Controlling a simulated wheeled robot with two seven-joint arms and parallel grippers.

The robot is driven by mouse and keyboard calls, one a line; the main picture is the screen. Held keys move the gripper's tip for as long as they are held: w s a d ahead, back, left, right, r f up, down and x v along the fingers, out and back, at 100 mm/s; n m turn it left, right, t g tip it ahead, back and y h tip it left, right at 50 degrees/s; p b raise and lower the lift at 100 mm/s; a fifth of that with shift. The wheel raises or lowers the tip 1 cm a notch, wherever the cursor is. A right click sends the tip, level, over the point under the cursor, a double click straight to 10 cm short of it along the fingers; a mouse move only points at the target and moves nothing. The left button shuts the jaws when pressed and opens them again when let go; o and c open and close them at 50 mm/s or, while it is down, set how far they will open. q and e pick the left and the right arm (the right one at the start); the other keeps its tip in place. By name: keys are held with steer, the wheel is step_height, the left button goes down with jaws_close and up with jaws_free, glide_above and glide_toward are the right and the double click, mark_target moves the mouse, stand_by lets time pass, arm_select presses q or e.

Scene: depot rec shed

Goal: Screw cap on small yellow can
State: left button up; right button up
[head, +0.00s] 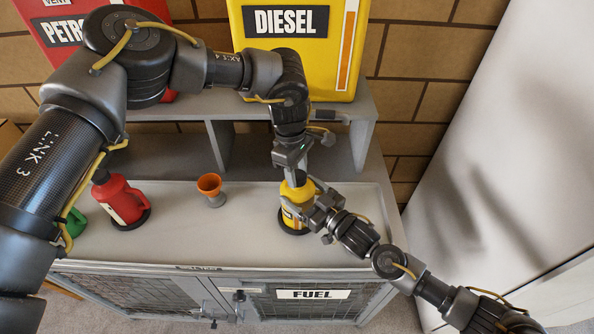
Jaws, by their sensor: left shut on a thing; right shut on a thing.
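The small yellow can (293,218) stands upright on a dark round base on the grey bench top, right of the middle. My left gripper (296,175) points straight down over the can's top and is shut at its neck. The cap is hidden in or under those fingers, so I cannot tell its colour or how it sits. My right gripper (312,212) reaches in from the lower right and is shut on the can's body, covering part of its side and label.
A small red can (121,201), a green can (75,222) and an orange-topped funnel (210,184) stand on the bench (180,245) to the left. A raised shelf behind bears large red petrol (70,50) and yellow diesel (290,65) tanks. A pale panel (490,130) stands at right.

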arm_select(q)
steer(key=m, duration=0.5)
steer(key=shift+w, duration=0.1)
steer(key=m, duration=0.4)
steer(key=shift+g+y, duration=0.3)
steer(key=shift+y, duration=0.1)
steer(key=o, duration=0.9)
steer(key=shift+o, duration=0.2)
steer(key=shift+r, duration=2.25)
